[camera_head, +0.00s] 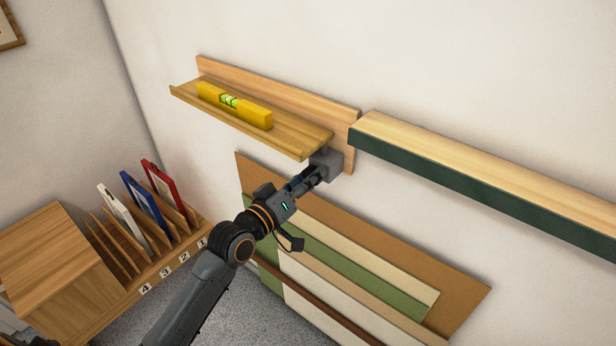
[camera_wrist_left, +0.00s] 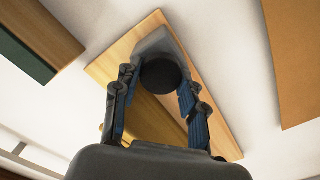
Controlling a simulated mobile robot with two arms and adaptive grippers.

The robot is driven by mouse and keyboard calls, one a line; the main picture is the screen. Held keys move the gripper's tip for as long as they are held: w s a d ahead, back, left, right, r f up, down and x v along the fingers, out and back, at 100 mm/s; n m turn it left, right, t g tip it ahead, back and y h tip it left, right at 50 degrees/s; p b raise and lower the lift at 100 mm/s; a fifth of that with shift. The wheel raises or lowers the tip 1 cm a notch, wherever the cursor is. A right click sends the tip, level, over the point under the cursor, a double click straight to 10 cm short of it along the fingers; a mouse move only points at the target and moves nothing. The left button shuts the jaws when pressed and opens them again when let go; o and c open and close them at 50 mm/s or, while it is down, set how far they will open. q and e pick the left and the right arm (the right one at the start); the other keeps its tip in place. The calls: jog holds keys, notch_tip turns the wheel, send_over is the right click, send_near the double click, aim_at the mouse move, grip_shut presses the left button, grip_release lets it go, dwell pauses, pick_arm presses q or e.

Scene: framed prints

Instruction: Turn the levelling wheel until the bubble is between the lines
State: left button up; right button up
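A yellow spirit level (camera_head: 250,114) lies along the wooden picture ledge (camera_head: 300,141). Its pale green vial (camera_head: 229,101) has dark lines, but the bubble's place is too small to tell. The ledge is fixed to the wall, with a grey block (camera_head: 328,162) under its right end. In the left wrist view a round black wheel (camera_wrist_left: 160,76) sits on this block. My left gripper (camera_head: 308,179) reaches up to it from below. In the wrist view its two fingers (camera_wrist_left: 159,88) stand on either side of the wheel; whether they touch it is unclear. My right gripper is not in view.
A second shelf (camera_head: 480,165) with a dark green front is on the wall at right. A board with coloured strips (camera_head: 380,270) leans below the ledge. A numbered wooden rack (camera_head: 165,262) with framed prints stands at left, beside a wooden box (camera_head: 55,250).

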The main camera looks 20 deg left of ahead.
pick_arm(q)
jog(key=shift+m, duration=0.3)
jog(key=shift+d+m+p, duration=0.1)
jog(key=shift+m+p, duration=1.95)
jog(key=shift+m, duration=3.05)
jog(key=o, duration=1.2)
jog(key=shift+c, duration=0.2)
jog(key=shift+s, duration=0.15)
